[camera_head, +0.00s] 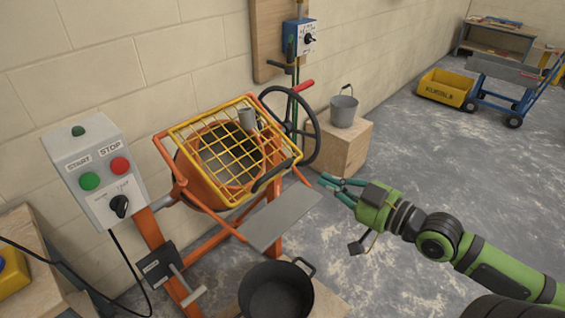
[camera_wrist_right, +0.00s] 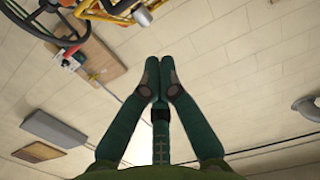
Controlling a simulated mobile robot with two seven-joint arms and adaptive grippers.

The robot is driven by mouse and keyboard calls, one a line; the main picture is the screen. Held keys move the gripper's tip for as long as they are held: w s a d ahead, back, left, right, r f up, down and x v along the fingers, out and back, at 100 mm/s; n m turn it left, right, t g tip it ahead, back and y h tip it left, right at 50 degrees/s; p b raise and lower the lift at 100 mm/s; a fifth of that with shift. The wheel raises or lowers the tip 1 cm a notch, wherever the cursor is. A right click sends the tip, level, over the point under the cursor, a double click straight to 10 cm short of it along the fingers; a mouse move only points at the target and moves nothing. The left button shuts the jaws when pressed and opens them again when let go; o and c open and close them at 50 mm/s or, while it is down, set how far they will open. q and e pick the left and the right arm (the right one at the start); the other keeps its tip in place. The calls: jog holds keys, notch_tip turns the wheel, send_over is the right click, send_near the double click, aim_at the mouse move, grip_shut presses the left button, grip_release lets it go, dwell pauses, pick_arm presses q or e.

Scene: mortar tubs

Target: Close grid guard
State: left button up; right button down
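The grid guard (camera_head: 189,124) is a yellow frame of crossed bars over the mouth of the orange mixer drum (camera_head: 194,165). It lies tilted, and I cannot tell whether it rests fully down. Part of a yellow frame shows at the top of the right wrist view (camera_wrist_right: 112,12). My right gripper (camera_head: 325,182) is to the right of the guard, apart from it, with green fingers pointing left. My left gripper is not in view.
A black handwheel (camera_head: 314,130) stands close behind the guard's right side. A grey bucket (camera_head: 343,109) sits on a wooden block. A grey plate (camera_head: 283,216) and black tub (camera_head: 276,292) are below. The start-stop box (camera_head: 97,172) is at left.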

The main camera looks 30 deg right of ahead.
jog(key=f+p+x, duration=0.3)
jog(key=x, duration=0.9)
jog(key=shift+w, duration=0.15)
jog(key=shift+a, duration=0.1)
jog(key=f+b, duration=0.2)
jog(key=w+f+b, duration=0.1)
jog(key=f+b, duration=0.1)
jog(key=f, duration=0.1)
jog(key=w+f+b, duration=0.1)
jog(key=f+b, duration=0.1)
jog(key=shift+a+f, duration=0.2)
jog(key=shift+a, duration=0.05)
jog(key=shift+w+a+f+b, duration=0.15)
jog(key=shift+w+f+b, duration=0.05)
jog(key=shift+f+b, duration=0.2)
